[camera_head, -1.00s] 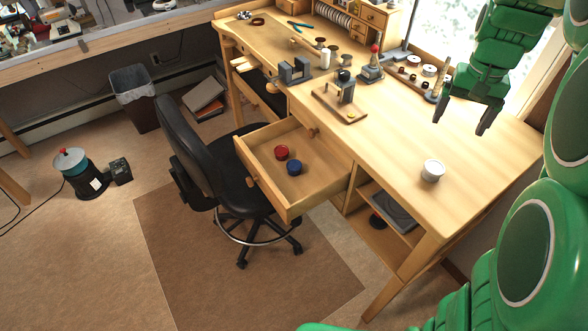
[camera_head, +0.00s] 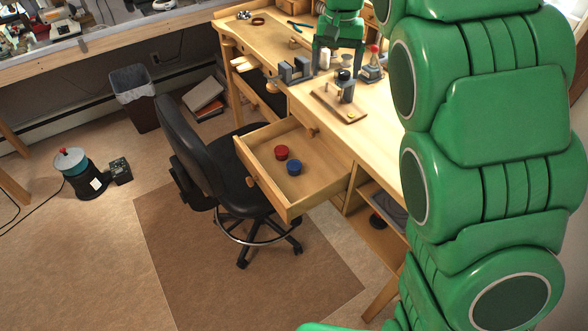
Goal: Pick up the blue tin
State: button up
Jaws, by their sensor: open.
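The blue tin (camera_head: 294,168) sits upright inside the pulled-out wooden drawer (camera_head: 318,188). A red tin (camera_head: 281,152) stands close beside it, up and to the left. My gripper (camera_head: 338,62) is open, with its fingers pointing down over the far part of the workbench (camera_head: 372,118). It is apart from the blue tin, well above and to the right of it in the picture. I see nothing held between its fingers.
A black office chair (camera_head: 187,150) stands against the drawer's left side. A wooden stand with a grey post (camera_head: 345,92) and a grey metal block (camera_head: 295,70) are on the bench near my gripper. My green arm hides the bench's right part.

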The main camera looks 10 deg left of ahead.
jog(key=n, duration=0.1)
send_over(294, 165)
jog(key=f, duration=2)
jog(key=s+f, duration=0.1)
jog(key=f, duration=0.8)
jog(key=shift+d+f, duration=0.3)
jog(key=shift+f, duration=0.1)
jog(key=shift+w+a+f, duration=0.1)
jog(key=shift+w+f, duration=0.05)
jog(key=shift+f, duration=1.2)
jog(key=shift+w+a+f, duration=0.1)
jog(key=shift+f, duration=1.3)
jog(key=shift+w+a+f, duration=0.1)
jog(key=shift+w+f, duration=0.05)
jog(key=shift+f, duration=1.2)
jog(key=c, duration=1.1)
